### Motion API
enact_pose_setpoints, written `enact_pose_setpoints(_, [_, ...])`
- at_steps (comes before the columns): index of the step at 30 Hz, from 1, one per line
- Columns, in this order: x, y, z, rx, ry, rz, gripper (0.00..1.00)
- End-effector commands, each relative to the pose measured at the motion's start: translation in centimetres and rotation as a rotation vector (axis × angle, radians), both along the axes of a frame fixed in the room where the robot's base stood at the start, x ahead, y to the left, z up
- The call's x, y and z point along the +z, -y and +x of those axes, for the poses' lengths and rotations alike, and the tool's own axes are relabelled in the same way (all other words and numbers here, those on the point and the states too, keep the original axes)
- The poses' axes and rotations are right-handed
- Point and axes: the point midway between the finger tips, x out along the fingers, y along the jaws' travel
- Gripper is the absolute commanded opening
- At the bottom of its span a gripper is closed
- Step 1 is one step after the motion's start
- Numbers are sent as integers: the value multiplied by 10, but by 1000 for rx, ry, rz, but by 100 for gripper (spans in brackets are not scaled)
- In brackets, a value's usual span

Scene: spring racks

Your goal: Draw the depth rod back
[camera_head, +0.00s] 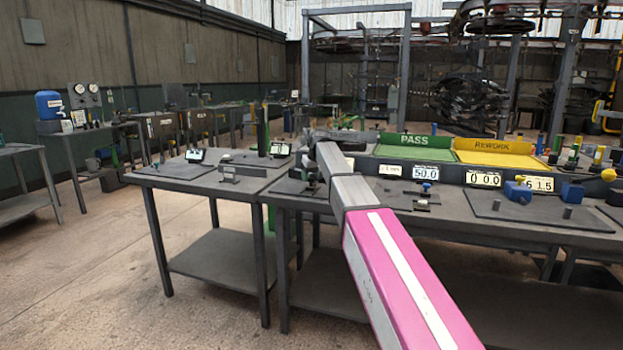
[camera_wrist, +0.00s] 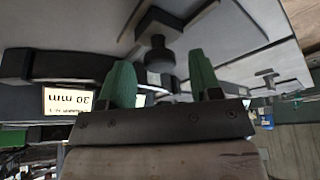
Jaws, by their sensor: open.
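My gripper (camera_wrist: 160,66) is open in the wrist view, with two green fingers spread apart. A dark stepped round piece with a knob-like end (camera_wrist: 158,54) shows in the gap between the fingertips. It looks like the end of the depth rod, but I cannot be sure. I see clear space on both sides of it and cannot tell its depth relative to the fingertips. A dark block (camera_wrist: 180,10) is beyond it on a grey plate. An upside-down "30 mm" label (camera_wrist: 68,100) is left of the fingers. In the head view my arm hides the gripper and this piece.
The grey workbench (camera_head: 505,230) carries several gauges and displays, one reading 50.0 (camera_head: 425,172). A green PASS tray (camera_head: 415,152) and a yellow REWORK tray (camera_head: 492,158) stand behind.

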Motion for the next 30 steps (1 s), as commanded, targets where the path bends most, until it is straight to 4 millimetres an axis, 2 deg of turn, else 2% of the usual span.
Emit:
enact_pose_setpoints(4, [-7, -1, 3, 0, 0, 0, 58])
enact_pose_setpoints(12, [-8, -1, 3, 0, 0, 0, 58])
enact_pose_setpoints(17, [-7, -1, 3, 0, 0, 0, 6])
enact_pose_setpoints(18, [-7, -1, 3, 0, 0, 0, 0])
enact_pose_setpoints(22, [-8, -2, -1, 0, 0, 0, 0])
enact_pose_setpoints(30, [-7, -15, -35, 1, 0, 0, 0])
